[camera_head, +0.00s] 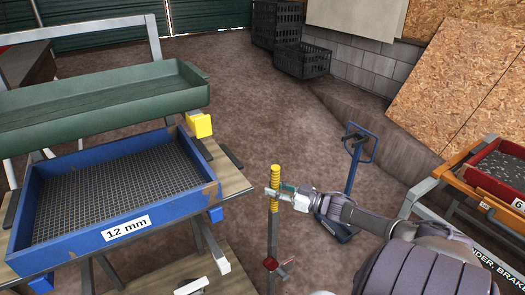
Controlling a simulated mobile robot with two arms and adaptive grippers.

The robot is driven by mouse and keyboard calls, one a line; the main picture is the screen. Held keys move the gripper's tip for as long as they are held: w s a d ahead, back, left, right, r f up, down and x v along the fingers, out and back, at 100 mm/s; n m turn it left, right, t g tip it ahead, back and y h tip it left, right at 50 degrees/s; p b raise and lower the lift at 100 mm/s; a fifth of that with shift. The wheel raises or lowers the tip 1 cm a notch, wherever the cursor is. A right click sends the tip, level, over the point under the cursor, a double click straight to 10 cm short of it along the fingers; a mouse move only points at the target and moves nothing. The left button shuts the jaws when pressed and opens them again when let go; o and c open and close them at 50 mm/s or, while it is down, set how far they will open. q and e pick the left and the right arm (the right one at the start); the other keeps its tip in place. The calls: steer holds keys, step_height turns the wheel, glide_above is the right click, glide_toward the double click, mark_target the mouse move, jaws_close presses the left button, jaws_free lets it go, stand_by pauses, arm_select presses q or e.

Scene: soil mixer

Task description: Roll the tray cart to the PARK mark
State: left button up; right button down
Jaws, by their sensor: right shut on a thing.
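My right gripper (276,191) reaches in from the lower right and is shut on the yellow ribbed grip (276,174) of an upright post (271,230). A red clamp or knob (270,263) sits lower on the post. The post's foot is out of the picture, so I cannot tell what it is fixed to. A wooden deck (233,181) at left carries a blue-framed sieve tray (122,234) marked 12 mm; whether this is the tray cart is unclear. No PARK mark shows. My left gripper is out of view.
A green trough (100,105) stands behind the sieve. A blue platform scale (340,232) stands behind my right gripper. An orange-edged stand (455,178) with a red tray (488,183) is at right. Black crates (302,60) stand at the back. Brown floor (260,110) is clear in the middle.

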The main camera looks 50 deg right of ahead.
steer(key=shift+s+d, duration=0.15)
steer(key=shift+d, duration=0.4)
steer(key=shift+s+d, duration=0.15)
steer(key=shift+d, duration=0.35)
steer(key=c, duration=0.9)
jaws_free()
steer(key=shift+o, duration=0.2)
steer(key=shift+s, duration=0.15)
steer(key=v, duration=1.1)
steer(key=shift+s, duration=0.35)
steer(key=shift+d, duration=0.15)
